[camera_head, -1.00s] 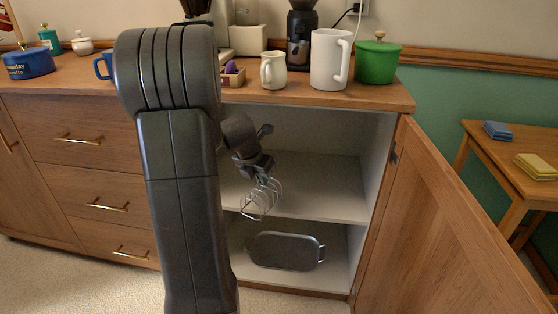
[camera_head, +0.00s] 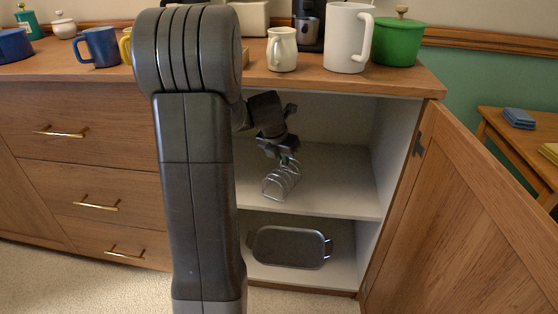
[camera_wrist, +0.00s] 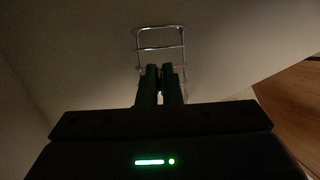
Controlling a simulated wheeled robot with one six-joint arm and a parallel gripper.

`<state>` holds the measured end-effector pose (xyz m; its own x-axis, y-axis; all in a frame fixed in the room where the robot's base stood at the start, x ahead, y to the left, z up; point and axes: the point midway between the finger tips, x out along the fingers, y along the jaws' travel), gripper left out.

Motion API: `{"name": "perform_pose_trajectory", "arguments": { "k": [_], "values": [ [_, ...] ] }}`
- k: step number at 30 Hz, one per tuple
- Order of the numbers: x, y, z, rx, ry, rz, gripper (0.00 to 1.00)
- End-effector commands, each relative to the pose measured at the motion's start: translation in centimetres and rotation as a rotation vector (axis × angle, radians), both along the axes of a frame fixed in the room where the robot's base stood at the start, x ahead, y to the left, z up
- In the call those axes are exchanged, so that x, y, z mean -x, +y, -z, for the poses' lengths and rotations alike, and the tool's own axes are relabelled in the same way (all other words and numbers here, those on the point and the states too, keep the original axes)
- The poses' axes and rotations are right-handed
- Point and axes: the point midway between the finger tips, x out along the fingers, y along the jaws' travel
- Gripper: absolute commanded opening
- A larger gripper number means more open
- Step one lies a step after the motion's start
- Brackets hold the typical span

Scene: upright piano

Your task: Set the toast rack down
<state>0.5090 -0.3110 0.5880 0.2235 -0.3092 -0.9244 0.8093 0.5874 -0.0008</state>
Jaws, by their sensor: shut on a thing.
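The toast rack (camera_head: 281,180) is a small silver wire frame with several loops. It hangs tilted below my gripper (camera_head: 287,158) inside the open cabinet, in front of or over the middle shelf (camera_head: 340,190). I cannot tell whether it touches the shelf. In the wrist view my gripper (camera_wrist: 160,75) is shut on the rack, whose wire end (camera_wrist: 160,38) shows beyond the fingertips against a pale surface. Part of the rack is hidden behind the gripper there.
A grey metal tray (camera_head: 290,247) lies on the lower shelf. The open cabinet door (camera_head: 455,210) stands at the right. Mugs, a white pitcher (camera_head: 347,38) and a green pot (camera_head: 397,42) stand on the counter above. The middle shelf looks bare around the rack.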

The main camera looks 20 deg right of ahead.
Motion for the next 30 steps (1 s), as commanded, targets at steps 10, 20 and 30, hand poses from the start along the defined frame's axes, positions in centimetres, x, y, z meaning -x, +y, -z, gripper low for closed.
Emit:
{"name": "perform_pose_trajectory", "arguments": {
  "k": [10,20,30],
  "values": [
    [0.0,-0.1,0.0,0.0,-0.001,0.0,0.0],
    [0.0,-0.1,0.3,0.0,-0.001,0.0,0.27],
    [0.2,0.1,-1.0,0.0,-0.001,0.0,0.27]
  ]
}}
